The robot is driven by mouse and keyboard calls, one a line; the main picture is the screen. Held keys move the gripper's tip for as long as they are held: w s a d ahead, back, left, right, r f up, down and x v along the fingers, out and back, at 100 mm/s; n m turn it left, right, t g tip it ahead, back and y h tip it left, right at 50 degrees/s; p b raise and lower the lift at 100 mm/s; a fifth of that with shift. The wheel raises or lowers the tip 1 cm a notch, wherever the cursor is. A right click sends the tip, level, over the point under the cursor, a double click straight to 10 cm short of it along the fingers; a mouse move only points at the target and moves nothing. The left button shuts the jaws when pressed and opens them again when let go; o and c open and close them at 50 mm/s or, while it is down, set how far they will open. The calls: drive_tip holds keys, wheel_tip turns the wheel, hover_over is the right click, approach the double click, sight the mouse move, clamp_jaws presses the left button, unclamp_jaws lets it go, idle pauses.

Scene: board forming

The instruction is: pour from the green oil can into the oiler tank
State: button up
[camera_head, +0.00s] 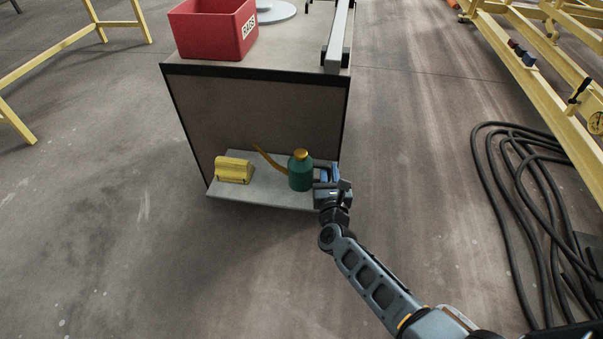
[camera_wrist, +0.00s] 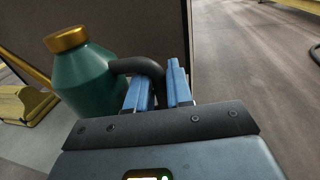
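The green oil can (camera_head: 300,176) stands upright on a low grey shelf (camera_head: 262,198). It has a brass cap, a long brass spout rising to the left, and a dark curved handle (camera_wrist: 143,66) on its right side. My gripper (camera_head: 326,175) is at the can's right side. In the wrist view, its blue fingers (camera_wrist: 160,88) lie on either side of the handle, with no clear gap showing. A yellow housing (camera_head: 233,170) sits on the shelf left of the can; I cannot tell for certain whether it is the oiler tank. It also shows in the wrist view (camera_wrist: 28,106).
The shelf projects from the foot of a large grey cabinet (camera_head: 262,112). A red bin (camera_head: 212,32) and a metal bar (camera_head: 337,40) are on top. Black hoses (camera_head: 520,190) and yellow frames (camera_head: 530,75) lie right. The floor in front is clear.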

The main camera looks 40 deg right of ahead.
clamp_jaws()
drive_tip(key=shift+r, duration=0.1)
drive_tip(key=shift+r+p, duration=2)
drive_tip(key=shift+r, duration=0.5)
